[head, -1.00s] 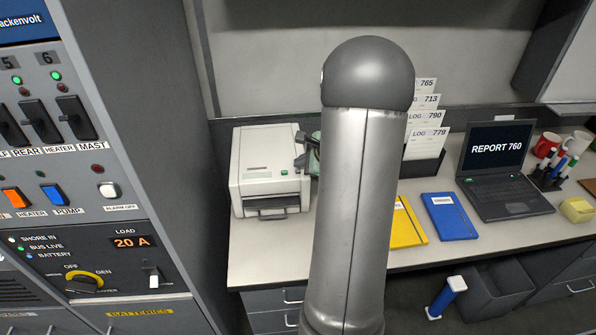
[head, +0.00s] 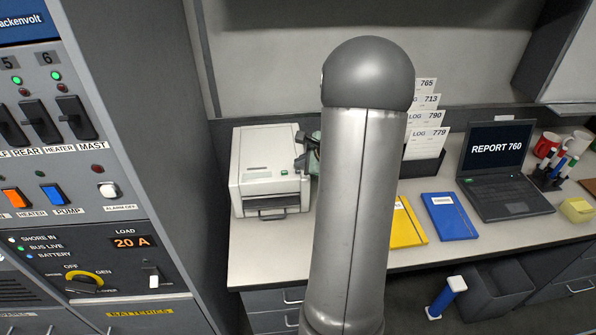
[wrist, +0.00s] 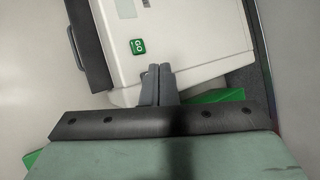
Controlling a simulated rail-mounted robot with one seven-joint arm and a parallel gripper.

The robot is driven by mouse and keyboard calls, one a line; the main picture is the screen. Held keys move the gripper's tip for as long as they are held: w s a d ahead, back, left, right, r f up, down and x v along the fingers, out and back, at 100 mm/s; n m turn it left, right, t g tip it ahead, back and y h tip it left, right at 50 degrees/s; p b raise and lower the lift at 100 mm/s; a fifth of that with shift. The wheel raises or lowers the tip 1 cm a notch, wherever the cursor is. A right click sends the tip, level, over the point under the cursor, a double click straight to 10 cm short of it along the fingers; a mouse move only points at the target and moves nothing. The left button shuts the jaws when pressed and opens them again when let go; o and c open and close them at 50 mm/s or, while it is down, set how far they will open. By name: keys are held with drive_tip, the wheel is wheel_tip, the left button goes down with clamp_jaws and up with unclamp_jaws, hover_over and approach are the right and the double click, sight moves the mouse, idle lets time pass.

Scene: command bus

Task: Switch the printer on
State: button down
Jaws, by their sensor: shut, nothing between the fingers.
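The printer (head: 265,150) is a pale box on the left end of the desk, with a dark tray at its front. A small green button (head: 284,173) is on its front right. In the head view my gripper (head: 308,142) shows at the printer's right side, partly hidden by my arm.
Yellow and blue folders (head: 449,215), a laptop (head: 500,170) and a log rack (head: 425,165) stand to the right on the desk (head: 255,255). A switch panel (head: 75,180) is at the left. Desk space in front of the printer is clear.

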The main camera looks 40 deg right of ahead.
sight(301, 174)
drive_tip(key=shift+f, duration=0.1)
drive_tip(key=shift+f+b, duration=0.35)
drive_tip(key=shift+b, duration=0.3)
drive_tip(key=shift+f+b, duration=0.3)
drive_tip(key=shift+b, duration=0.1)
idle(0.3)
drive_tip(key=shift+r, duration=0.15)
idle(0.3)
drive_tip(key=shift+r+p, duration=0.4)
drive_tip(key=shift+r, duration=0.2)
drive_tip(key=shift+r+p, duration=1.75)
drive_tip(key=shift+r, duration=0.85)
drive_tip(key=shift+f, duration=0.1)
